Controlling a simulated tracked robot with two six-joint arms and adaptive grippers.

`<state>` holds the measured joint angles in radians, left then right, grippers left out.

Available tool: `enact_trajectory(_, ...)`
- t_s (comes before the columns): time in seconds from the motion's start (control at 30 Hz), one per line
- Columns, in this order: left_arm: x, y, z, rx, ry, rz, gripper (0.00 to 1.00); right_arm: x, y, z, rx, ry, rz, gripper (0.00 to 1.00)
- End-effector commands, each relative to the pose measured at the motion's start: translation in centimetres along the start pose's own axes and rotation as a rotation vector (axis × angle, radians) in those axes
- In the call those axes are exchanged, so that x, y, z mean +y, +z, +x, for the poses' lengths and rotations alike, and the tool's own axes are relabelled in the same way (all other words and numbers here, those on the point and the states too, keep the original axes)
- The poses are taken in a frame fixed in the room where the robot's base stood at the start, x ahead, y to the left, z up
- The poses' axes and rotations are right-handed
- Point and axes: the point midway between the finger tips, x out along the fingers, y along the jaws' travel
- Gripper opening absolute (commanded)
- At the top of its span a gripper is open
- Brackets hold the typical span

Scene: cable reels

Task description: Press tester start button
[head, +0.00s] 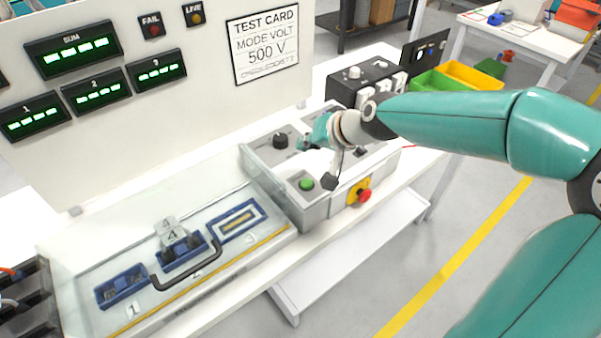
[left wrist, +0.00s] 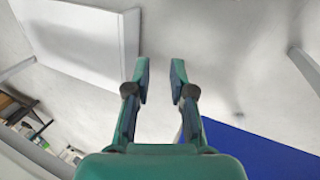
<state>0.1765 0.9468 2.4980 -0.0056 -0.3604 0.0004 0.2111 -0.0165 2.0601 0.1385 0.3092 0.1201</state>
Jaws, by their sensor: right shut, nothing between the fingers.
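The tester (head: 283,158) is a grey box on the white bench. Its green start button (head: 306,184) sits on the front left of its top panel. My right gripper (head: 331,181) is shut and empty, its dark tip just right of the green button. I cannot tell whether it touches the panel, but the button is uncovered. The arm hides part of the panel. My left gripper (left wrist: 160,80) shows only in the left wrist view, open, with nothing between its fingers.
A clear-covered fixture (head: 75,278) with a black handle and blue numbered holders lies left of the tester. A red stop button (head: 364,195) on yellow is on the tester's front. A display board (head: 210,95) with a test card stands behind. Yellow and green bins (head: 472,75) are back right.

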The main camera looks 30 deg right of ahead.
Motion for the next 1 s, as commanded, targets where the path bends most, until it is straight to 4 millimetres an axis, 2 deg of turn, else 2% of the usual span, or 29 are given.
enact_trajectory(0.47,-0.2,0.0,0.5,-0.001,0.000,0.000,0.23,1.1,0.2,0.0,0.008,0.009,0.012,0.00)
enact_trajectory(0.67,-0.8,0.0,2.1,-0.001,0.000,0.000,0.23,2.1,1.1,1.3,0.008,0.010,0.013,0.00)
enact_trajectory(1.0,-2.1,0.0,5.9,-0.001,0.000,0.000,0.23,4.5,3.5,4.5,0.010,0.010,0.013,0.00)
